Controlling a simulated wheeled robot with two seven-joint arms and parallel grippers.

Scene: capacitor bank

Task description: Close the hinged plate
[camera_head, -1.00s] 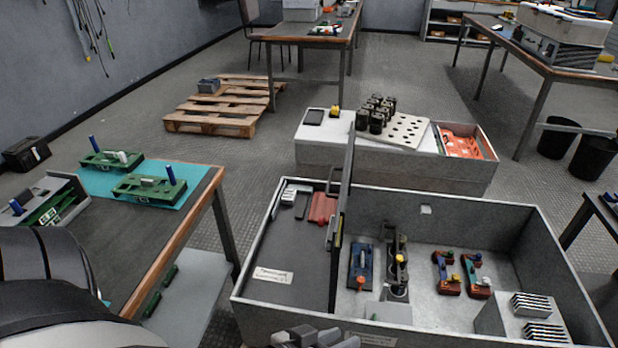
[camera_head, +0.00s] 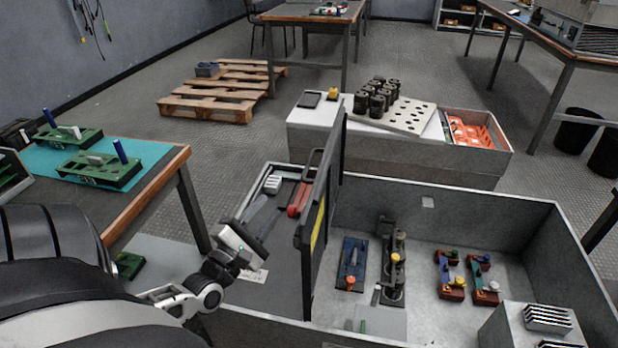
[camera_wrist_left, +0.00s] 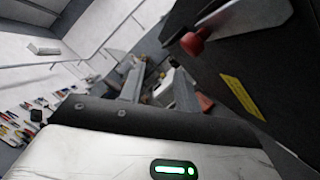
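The hinged plate (camera_head: 327,215) is a thin dark panel standing about upright across the large grey metal box, seen nearly edge-on, with a handle on its left side. In the left wrist view the dark plate (camera_wrist_left: 250,60) fills the upper right, with a yellow label and a red knob. My left gripper (camera_head: 262,214) is over the box's left section, left of the plate. Its fingers are apart with nothing seen between them, and I see no contact with the plate. My right gripper is out of view.
The grey box (camera_head: 545,225) holds a blue module (camera_head: 352,262), a black post unit (camera_head: 394,265) and red-based parts (camera_head: 484,285) right of the plate. A workbench with a teal mat (camera_head: 40,158) stands left. A lower case (camera_head: 400,160) stands behind.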

